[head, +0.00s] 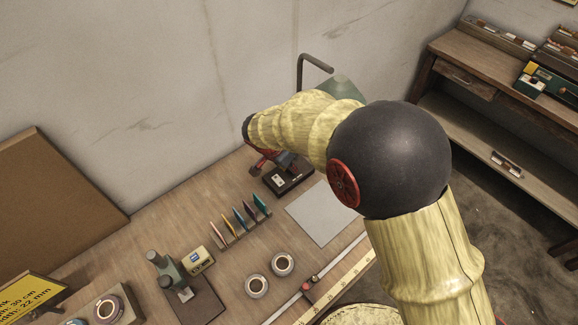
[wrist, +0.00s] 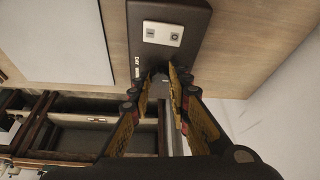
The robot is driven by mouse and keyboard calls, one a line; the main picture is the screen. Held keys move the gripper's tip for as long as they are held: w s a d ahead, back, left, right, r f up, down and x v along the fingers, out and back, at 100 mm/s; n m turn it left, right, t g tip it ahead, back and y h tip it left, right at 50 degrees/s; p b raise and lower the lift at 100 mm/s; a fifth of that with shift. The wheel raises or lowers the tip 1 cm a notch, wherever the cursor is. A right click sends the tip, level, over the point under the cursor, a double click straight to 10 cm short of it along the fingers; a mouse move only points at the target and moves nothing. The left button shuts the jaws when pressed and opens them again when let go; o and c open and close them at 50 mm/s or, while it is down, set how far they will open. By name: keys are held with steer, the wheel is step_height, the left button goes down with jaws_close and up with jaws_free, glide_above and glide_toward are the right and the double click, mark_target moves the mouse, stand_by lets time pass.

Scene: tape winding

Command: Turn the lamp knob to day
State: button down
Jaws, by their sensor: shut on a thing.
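The lamp's dark base (head: 291,180) stands on the bench near the wall, and its green shade (head: 343,86) shows partly behind my arm. In the wrist view the base (wrist: 190,18) fills the top middle, with a white rocker switch (wrist: 162,34) and small printed labels that include DAY (wrist: 137,57). My gripper (wrist: 160,78) is at the front edge of the base, shut on the lamp knob. The knob is mostly hidden between the fingertips, so I cannot tell which label it points to. In the head view my gripper (head: 268,162) is partly hidden beside the base.
A grey mat (head: 325,214) lies right of the base. Several coloured cards (head: 240,216) stand in a row to the left. Two tape rolls (head: 270,275), a green device (head: 170,272) and a long ruler (head: 335,282) lie nearer. A wooden shelf (head: 480,65) stands at right.

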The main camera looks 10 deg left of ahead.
steer(key=shift+n, duration=0.3)
steer(key=c, duration=1.8)
jaws_free()
steer(key=shift+o, duration=0.7)
steer(key=v, duration=1.2)
steer(key=shift+s, duration=0.15)
steer(key=shift+d+f, duration=0.1)
steer(key=shift+d, duration=0.05)
